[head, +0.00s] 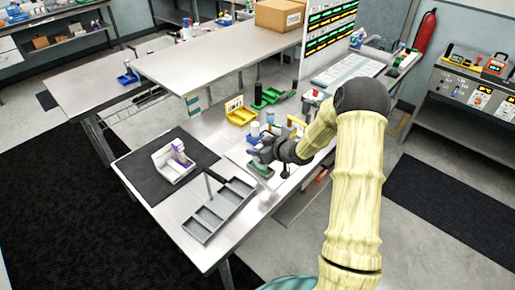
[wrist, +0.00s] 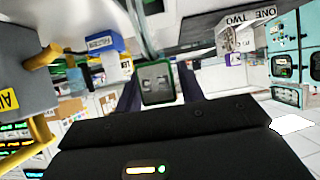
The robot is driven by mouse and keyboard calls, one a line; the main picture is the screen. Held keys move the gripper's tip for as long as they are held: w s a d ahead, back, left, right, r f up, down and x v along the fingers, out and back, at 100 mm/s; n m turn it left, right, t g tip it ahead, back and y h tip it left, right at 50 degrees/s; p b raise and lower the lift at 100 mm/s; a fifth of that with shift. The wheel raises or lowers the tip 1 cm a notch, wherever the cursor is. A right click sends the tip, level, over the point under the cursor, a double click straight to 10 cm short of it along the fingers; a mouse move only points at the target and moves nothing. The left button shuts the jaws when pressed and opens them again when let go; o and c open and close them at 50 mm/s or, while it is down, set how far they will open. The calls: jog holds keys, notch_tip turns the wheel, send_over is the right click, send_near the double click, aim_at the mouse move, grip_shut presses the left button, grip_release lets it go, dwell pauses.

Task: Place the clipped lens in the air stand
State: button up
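My gripper (head: 258,157) is low over the pale board at the right half of the bench. In the wrist view its two dark fingers (wrist: 158,92) flank a green-framed grey piece (wrist: 157,82) and appear closed on it. A green piece (head: 262,169) shows just below my gripper in the head view. I cannot make out a lens in it. A grey block (wrist: 22,85) with yellow handles stands left in the wrist view; its cut-off yellow label reads "AI". Whether it is the air stand, I cannot tell.
A white holder (head: 170,167) with a purple-and-white item stands on a dark mat at the bench's left. A grey compartment tray (head: 216,211) lies at the front edge. A raised shelf (head: 205,55) is farther back.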

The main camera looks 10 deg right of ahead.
jog(key=shift+o, duration=0.8)
jog(key=shift+r, duration=0.25)
jog(key=shift+s+d, duration=0.2)
jog(key=shift+d, duration=0.05)
jog(key=b+v, duration=0.1)
jog(key=v, duration=1)
jog(key=shift+s, duration=0.3)
jog(key=shift+w, duration=0.1)
